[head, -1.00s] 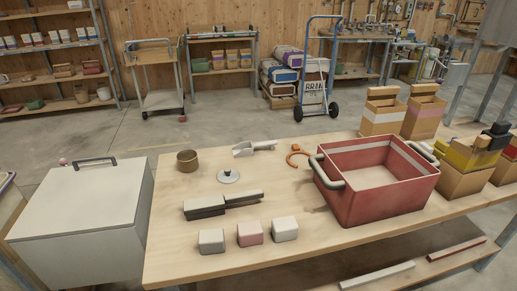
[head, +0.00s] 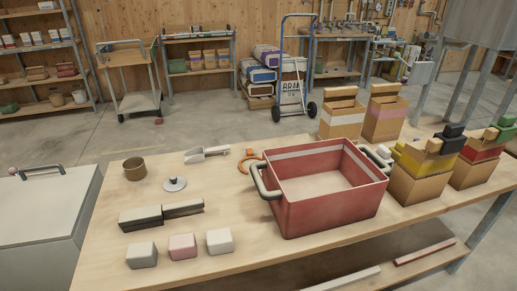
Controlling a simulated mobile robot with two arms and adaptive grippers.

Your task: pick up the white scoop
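The white scoop (head: 206,154) lies on the wooden table (head: 235,262) toward its back edge, left of the red bin. Its open bowl is at the left and its handle points right. It lies apart from the things around it. Neither of my grippers shows in the head view.
A red bin (head: 330,212) with grey handles stands right of the scoop, near an orange hook (head: 250,164). A brown cup (head: 134,169), a grey lid (head: 174,184), dark bars (head: 141,218) and several small blocks (head: 182,246) lie around. Cardboard boxes (head: 418,188) stand at right.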

